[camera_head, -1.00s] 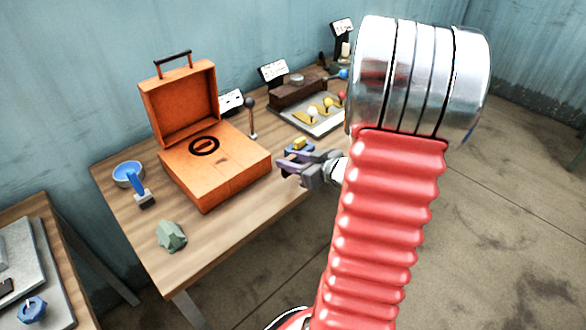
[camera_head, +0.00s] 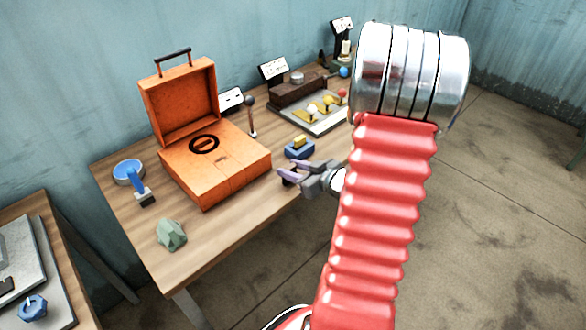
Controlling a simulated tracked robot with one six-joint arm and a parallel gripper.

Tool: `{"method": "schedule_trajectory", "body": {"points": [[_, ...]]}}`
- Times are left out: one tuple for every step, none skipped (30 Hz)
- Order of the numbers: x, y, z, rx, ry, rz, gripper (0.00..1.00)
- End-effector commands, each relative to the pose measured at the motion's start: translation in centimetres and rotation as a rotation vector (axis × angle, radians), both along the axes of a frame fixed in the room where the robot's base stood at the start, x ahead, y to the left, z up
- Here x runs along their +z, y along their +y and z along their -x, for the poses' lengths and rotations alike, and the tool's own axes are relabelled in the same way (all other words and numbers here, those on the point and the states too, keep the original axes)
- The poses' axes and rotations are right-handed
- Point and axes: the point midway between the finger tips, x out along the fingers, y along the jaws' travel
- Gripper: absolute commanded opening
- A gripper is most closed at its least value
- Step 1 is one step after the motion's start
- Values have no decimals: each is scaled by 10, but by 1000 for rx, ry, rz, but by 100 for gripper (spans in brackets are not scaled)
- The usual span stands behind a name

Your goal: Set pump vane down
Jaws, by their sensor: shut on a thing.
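My gripper (camera_head: 302,175) is in the middle of the view, over the front edge of the wooden table (camera_head: 225,250). Its jaws are shut on a small purplish piece (camera_head: 289,176), which I take to be the pump vane. The piece is small and partly covered by the jaws, so its full shape is hard to tell. I cannot tell its exact height over the table. A blue block with a yellow top (camera_head: 299,149) sits on the table just behind the gripper, apart from it.
An open orange case (camera_head: 215,165) stands left of my gripper. A blue-rimmed bowl (camera_head: 128,172), a blue-handled tool (camera_head: 140,190) and a green rock (camera_head: 171,235) lie farther left. A grey tray with coloured knobs (camera_head: 318,118) stands behind. The table front between rock and gripper is clear.

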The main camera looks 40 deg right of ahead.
Motion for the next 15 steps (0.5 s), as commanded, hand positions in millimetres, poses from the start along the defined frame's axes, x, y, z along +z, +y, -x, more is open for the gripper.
{"method": "schedule_trajectory", "body": {"points": [[0,0,0,0,-1,0,9],[0,0,0,0,-1,0,9],[0,0,0,0,-1,0,9],[0,0,0,0,0,0,9],[-1,0,0,1,0,0,9],[-2,0,0,1,0,0,9],[-2,0,0,1,0,0,9],[-2,0,0,1,0,0,36],[-2,0,0,1,0,0,39],[-2,0,0,1,0,0,41],[-2,0,0,1,0,0,43],[-2,0,0,1,0,0,46],[-2,0,0,1,0,0,48],[-2,0,0,1,0,0,50],[-2,0,0,1,0,0,53]]}}
